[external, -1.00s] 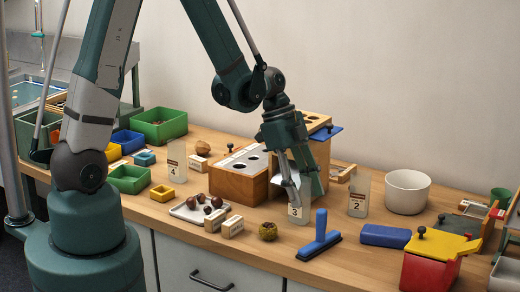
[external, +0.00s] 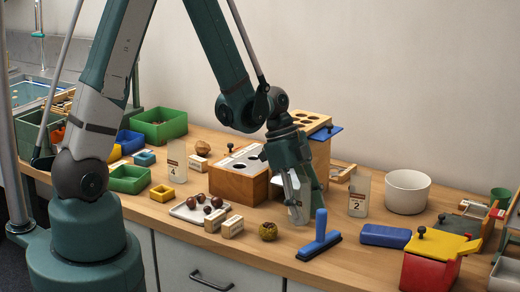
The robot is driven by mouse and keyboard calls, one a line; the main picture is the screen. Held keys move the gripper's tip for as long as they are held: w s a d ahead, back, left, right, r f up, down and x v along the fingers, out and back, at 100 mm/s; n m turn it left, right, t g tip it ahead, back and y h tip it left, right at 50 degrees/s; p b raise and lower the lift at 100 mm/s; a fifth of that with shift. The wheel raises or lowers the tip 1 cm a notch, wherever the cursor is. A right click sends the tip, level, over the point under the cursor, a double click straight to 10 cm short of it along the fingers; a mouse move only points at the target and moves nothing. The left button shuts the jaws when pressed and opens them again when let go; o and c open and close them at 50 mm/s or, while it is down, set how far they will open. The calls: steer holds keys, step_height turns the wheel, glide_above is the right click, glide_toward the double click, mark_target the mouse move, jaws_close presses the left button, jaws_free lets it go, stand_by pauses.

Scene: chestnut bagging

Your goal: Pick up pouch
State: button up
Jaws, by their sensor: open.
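A clear standing pouch labelled 2 (external: 359,197) stands right of my gripper, and a similar pouch labelled 4 (external: 177,161) stands at the left. My gripper (external: 299,216) points down between them, low over the table, with its jaws open. It is where a pouch labelled 3 showed earlier. That pouch is now hidden behind or between the fingers, and I cannot tell whether they touch it. A small tray (external: 184,212) holding several brown chestnuts (external: 208,206) lies left of my gripper.
A blue-handled brush (external: 320,237) stands just right of my gripper, and a spiky husk (external: 268,231) lies left of it. A wooden block with holes (external: 238,183) is behind. A white bowl (external: 407,191), blue block (external: 386,236) and red-yellow box (external: 430,269) are at the right.

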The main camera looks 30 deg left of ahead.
steer(key=c, duration=1)
steer(key=shift+o, duration=0.2)
steer(key=shift+r, duration=0.15)
step_height(320, 180, up, 18)
steer(key=p, duration=0.4)
steer(key=shift+p, duration=0.3)
